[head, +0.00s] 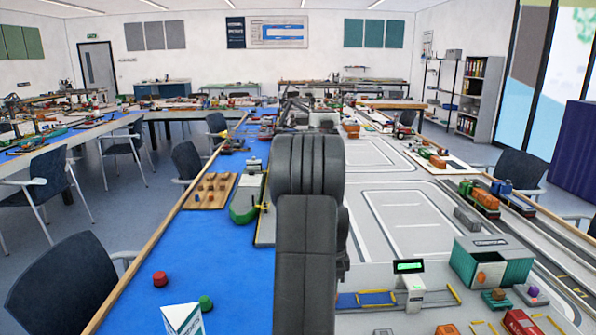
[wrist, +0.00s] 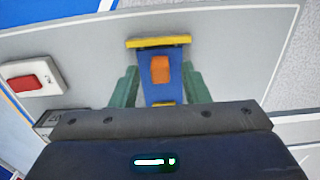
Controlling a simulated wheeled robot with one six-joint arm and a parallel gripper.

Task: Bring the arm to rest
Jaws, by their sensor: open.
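My gripper (wrist: 160,72) shows in the wrist view, with its two green fingers apart. Between and beyond the fingers is a blue platform (wrist: 177,85) with yellow bars and an orange block (wrist: 160,69) on it. I cannot tell how far below the fingertips the block is, and no contact shows. In the head view my dark arm stands upright in the middle of the picture. It hides part of the table, and my gripper does not show there.
A white box with a red top (wrist: 32,80) lies left in the wrist view. In the head view, a teal container (head: 513,270), a green boat (head: 243,207) and a white carton (head: 184,320) stand on the long table. The blue mat (head: 225,262) is mostly clear. Chairs (head: 62,285) line the left side.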

